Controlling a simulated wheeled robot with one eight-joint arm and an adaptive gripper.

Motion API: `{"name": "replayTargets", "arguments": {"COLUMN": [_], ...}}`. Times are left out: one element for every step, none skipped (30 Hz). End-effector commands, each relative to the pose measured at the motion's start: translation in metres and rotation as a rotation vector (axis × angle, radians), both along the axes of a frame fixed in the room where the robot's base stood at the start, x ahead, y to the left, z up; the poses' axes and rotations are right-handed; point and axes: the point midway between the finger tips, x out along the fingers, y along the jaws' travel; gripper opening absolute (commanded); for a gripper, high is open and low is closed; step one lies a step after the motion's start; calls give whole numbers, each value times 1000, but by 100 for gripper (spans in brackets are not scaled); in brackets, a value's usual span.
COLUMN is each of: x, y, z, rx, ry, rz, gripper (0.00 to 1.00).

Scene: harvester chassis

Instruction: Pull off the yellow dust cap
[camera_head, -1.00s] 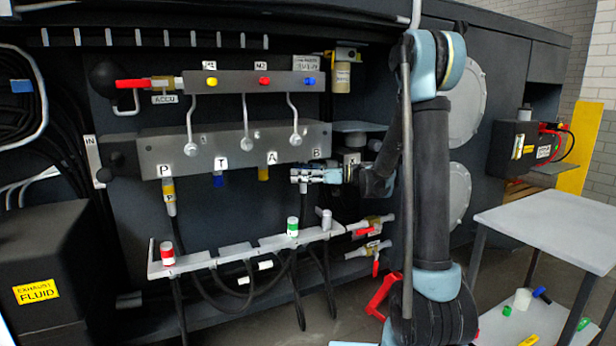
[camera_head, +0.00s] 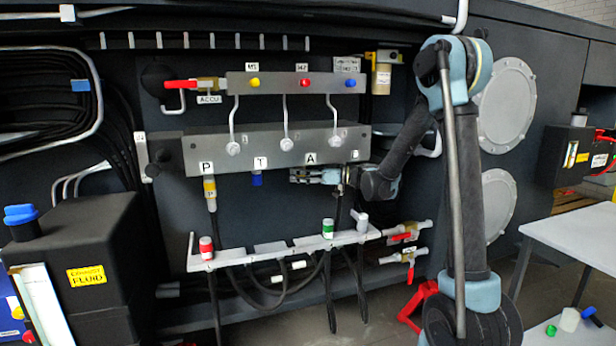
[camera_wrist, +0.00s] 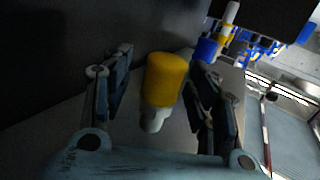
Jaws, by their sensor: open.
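The yellow dust cap (camera_wrist: 166,80) shows in the wrist view between the two fingers of my gripper (camera_wrist: 162,92). It sits on a pale metal fitting (camera_wrist: 153,118). The fingers stand open on both sides, with visible gaps to the cap. In the head view my gripper (camera_head: 300,176) is just below the port marked A on the grey manifold block (camera_head: 225,152). There the gripper hides the cap. A blue cap (camera_head: 257,179) hangs under port T, and it also shows in the wrist view (camera_wrist: 206,48).
A hose with a yellow collar (camera_head: 210,188) hangs from port P. Below is a grey rail (camera_head: 265,255) with red-capped (camera_head: 206,247) and green-capped (camera_head: 328,228) ends. Red-handled valves (camera_head: 402,237) sit right of it. A grey table (camera_head: 580,235) stands at the right.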

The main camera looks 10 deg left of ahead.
Motion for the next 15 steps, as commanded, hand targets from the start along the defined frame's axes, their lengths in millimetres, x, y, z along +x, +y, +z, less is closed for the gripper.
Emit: {"name": "replayTargets", "arguments": {"x": [0,0,0,0,0,0,0,0,0,0,0,0,0,0,0], "y": [2,2,3,3,3,3,3,3,3,3,2,2,2,2,2], "z": [0,0,0,0,0,0,0,0,0,0,0,0,0,0,0], "rx": [0,0,0,0,0,0,0,0,0,0,0,0,0,0,0], "ry": [0,0,0,0,0,0,0,0,0,0,0,0,0,0,0], "rz": [1,1,1,1,1,1,1,1,1,1,1,1,1,1,0], "gripper": [54,54,54,54,54,54,54,54,54,52,45,36,29,22,13]}}
